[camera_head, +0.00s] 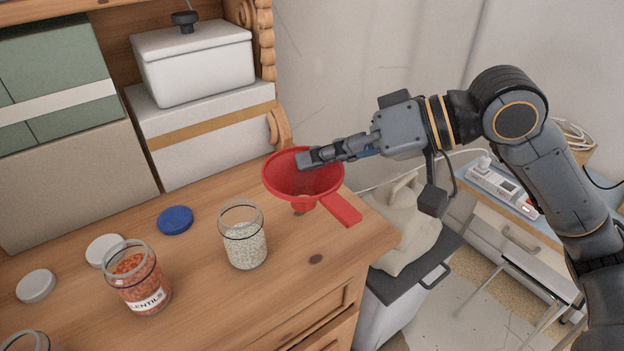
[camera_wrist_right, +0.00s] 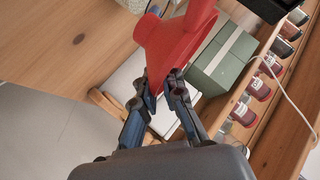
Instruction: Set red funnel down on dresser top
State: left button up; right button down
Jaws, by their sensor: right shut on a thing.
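The red funnel (camera_head: 283,178) is at the right end of the wooden dresser top (camera_head: 200,290), wide mouth up and handle pointing toward the front right. My right gripper (camera_head: 308,160) comes in from the right and is shut on the funnel's far rim. The right wrist view shows the funnel (camera_wrist_right: 172,45) between the two fingertips (camera_wrist_right: 160,88). The spout's tip is at or just above the dresser top; I cannot tell whether it touches. My left gripper is not in view.
A glass jar of pale grains (camera_head: 244,245) stands left of the funnel. A lentil jar (camera_head: 138,280), a blue lid (camera_head: 175,220) and pale lids are further left. White boxes (camera_head: 205,130) stand behind. The dresser's right edge is close to the funnel.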

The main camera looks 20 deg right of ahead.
jog(key=w+d+f, duration=0.1)
jog(key=w+f, duration=0.1)
jog(key=w, duration=0.1)
jog(key=w+d+f, duration=0.1)
jog(key=w+f, duration=0.1)
jog(key=w, duration=0.1)
jog(key=w+d+f+p, duration=0.1)
jog(key=w+f, duration=0.1)
jog(key=f, duration=0.1)
jog(key=shift+w+d, duration=0.35)
jog(key=shift+w, duration=0.05)
jog(key=shift+w+d+f, duration=0.1)
jog(key=shift+w+f, duration=0.05)
jog(key=shift+f, duration=0.1)
jog(key=f, duration=0.1)
jog(key=f+p, duration=0.1)
jog(key=f, duration=0.1)
jog(key=shift+w+d, duration=0.15)
jog(key=shift+w, duration=0.2)
jog(key=shift+f, duration=0.45)
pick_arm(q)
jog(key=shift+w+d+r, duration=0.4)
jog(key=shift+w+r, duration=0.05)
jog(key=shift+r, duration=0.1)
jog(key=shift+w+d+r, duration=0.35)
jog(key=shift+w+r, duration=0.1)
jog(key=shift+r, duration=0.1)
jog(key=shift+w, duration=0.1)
pick_arm(e)
jog(key=shift+f, duration=0.1)
